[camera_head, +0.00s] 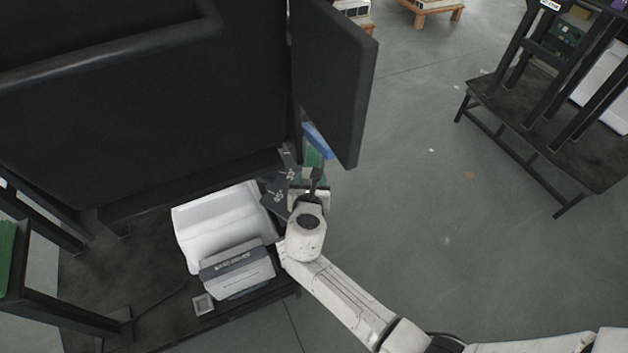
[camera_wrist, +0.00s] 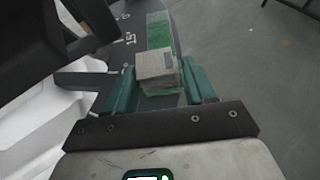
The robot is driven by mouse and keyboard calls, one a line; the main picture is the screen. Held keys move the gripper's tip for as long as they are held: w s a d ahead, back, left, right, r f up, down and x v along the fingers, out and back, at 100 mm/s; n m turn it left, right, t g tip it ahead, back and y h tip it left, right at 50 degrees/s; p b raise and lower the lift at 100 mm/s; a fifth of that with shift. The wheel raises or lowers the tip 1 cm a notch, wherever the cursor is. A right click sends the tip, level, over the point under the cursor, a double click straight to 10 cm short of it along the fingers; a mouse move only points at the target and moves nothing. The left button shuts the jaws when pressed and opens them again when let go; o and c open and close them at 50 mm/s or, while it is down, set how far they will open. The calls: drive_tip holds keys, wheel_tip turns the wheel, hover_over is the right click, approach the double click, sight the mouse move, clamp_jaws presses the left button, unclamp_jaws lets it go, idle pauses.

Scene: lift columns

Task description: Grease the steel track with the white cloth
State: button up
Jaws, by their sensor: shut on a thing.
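My gripper (camera_wrist: 157,88) has green fingers shut on a pale, block-shaped piece, likely the folded white cloth (camera_wrist: 155,66). In the head view my gripper (camera_head: 313,178) is at the right edge of the black machine, and the cloth is not clear there. A dark curved plate with white numerals (camera_wrist: 128,30) lies beyond and below the cloth, and it also shows in the head view (camera_head: 277,196). A green strip (camera_wrist: 158,30) runs along it, just past the cloth. I cannot tell whether the cloth touches it, nor surely which part is the steel track.
A black upright panel (camera_head: 338,85) stands close beyond my gripper, with a blue piece (camera_head: 318,140) at its lower edge. A white and grey unit (camera_head: 222,225) sits left of my arm. A black stand (camera_head: 540,100) is far right. Open floor (camera_head: 430,200) lies between.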

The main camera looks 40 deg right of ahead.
drive_tip(key=shift+f+b, duration=0.45)
drive_tip(key=shift+f, duration=0.25)
idle(0.9)
drive_tip(key=shift+w+d, duration=2.25)
drive_tip(key=shift+w, duration=0.1)
